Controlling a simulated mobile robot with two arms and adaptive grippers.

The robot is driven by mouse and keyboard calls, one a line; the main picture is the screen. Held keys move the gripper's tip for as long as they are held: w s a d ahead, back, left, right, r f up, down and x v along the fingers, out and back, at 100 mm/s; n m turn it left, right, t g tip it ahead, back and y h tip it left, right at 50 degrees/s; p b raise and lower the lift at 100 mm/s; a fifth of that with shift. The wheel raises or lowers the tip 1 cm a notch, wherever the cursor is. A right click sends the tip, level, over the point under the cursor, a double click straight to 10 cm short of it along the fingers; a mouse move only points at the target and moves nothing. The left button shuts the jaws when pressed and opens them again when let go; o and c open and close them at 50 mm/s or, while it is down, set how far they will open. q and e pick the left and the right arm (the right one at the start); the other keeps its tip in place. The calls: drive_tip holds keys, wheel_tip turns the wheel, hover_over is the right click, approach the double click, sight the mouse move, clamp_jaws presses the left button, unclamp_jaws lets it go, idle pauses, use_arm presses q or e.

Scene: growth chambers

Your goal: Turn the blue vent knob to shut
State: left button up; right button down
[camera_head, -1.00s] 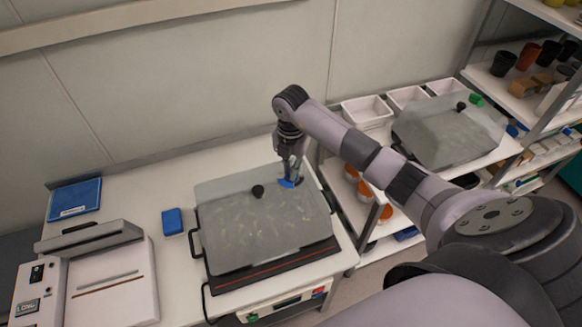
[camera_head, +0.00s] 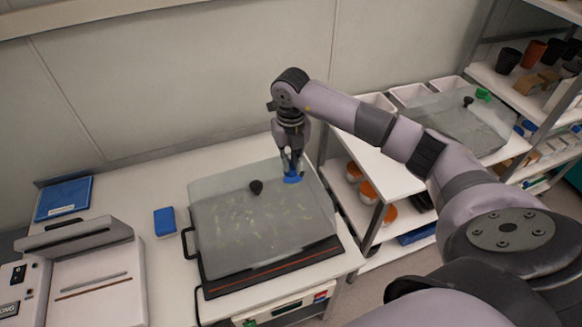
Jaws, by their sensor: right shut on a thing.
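The blue vent knob (camera_head: 292,178) sits on the back right part of a clear chamber lid (camera_head: 225,235). My right gripper (camera_head: 291,172) points down over the knob and is shut on it. The fingers hide part of the knob, and its exact angle is too small to tell. The lid also carries a black knob (camera_head: 256,187) left of the gripper. My left gripper is not in view.
A blue block (camera_head: 165,222) and a blue tray (camera_head: 63,198) lie on the table to the left. A white sealer-like device (camera_head: 95,275) stands at front left. A second lidded chamber (camera_head: 455,122) with a green knob (camera_head: 483,94) is on the shelf to the right.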

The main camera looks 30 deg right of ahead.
sight(291, 164)
drive_tip(key=n+b, duration=0.3)
drive_tip(key=n, duration=0.1)
drive_tip(key=shift+f+n, duration=0.15)
drive_tip(key=shift+n, duration=0.15)
drive_tip(key=shift+n+b, duration=1.7)
drive_tip(key=shift+n, duration=0.6)
drive_tip(key=shift+r, duration=0.2)
drive_tip(key=c, duration=1.7)
unclamp_jaws()
wheel_tip(291, 164, up, 12)
